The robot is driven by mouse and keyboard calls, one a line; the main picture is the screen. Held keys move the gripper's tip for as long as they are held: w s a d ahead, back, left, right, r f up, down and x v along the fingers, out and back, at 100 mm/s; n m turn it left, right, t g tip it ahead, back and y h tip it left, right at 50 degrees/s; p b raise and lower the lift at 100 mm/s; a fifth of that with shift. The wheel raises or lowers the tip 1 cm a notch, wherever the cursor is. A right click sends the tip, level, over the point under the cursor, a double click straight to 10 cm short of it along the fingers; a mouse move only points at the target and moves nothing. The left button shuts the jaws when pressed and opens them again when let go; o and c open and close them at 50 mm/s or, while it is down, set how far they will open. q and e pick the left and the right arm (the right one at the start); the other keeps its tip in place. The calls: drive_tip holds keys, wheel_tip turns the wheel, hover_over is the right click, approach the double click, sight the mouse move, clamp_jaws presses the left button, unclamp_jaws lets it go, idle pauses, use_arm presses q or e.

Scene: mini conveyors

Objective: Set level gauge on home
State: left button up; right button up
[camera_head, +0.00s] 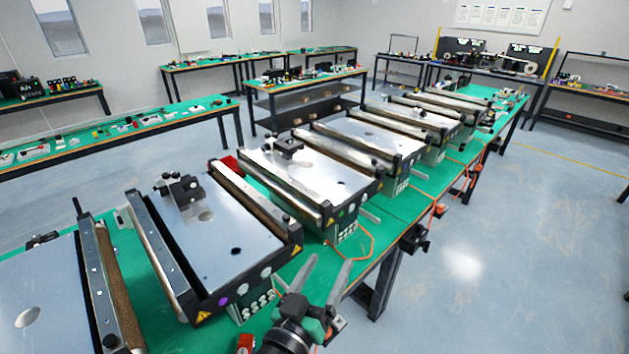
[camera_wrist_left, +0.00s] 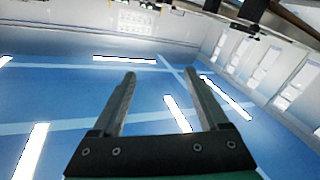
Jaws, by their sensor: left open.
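I cannot pick out the level gauge or its home spot for certain. A small red item (camera_head: 245,343) lies at the bottom of the head view, on the green bench just left of my left gripper; it is too small to identify. My left gripper (camera_head: 329,262) is open and empty, its two fingers spread and raised beside the bench's front edge. My right gripper is not in view.
A mini conveyor (camera_head: 215,245) with a shiny plate, dark bracket (camera_head: 180,189) and dark-walled front stands left of my gripper. More conveyors, such as this one (camera_head: 310,185), line the green bench (camera_head: 385,228). Orange cables run along its edge. The floor (camera_head: 500,260) at right is clear.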

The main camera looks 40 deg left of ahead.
use_arm(q)
wheel_tip(320, 180, up, 21)
drive_tip(key=d+m+t+h, duration=0.3)
drive_tip(key=t, duration=0.3)
drive_tip(key=s+d+r+m+t+h, duration=0.1)
drive_tip(key=s+r+m+t+h, duration=0.1)
drive_tip(key=s+r, duration=0.2)
drive_tip(key=s+d+r+m+t+h, duration=0.1)
drive_tip(key=s+r, duration=0.3)
drive_tip(key=r, duration=0.6)
drive_tip(key=shift+s+r+m+t+h, duration=0.4)
drive_tip(key=shift+m+t+h, duration=0.25)
drive_tip(key=shift+m, duration=0.25)
drive_tip(key=shift+d, duration=0.1)
wheel_tip(320, 180, up, 29)
drive_tip(key=p, duration=2.9)
drive_tip(key=shift+f, duration=0.15)
drive_tip(key=shift+w, duration=0.15)
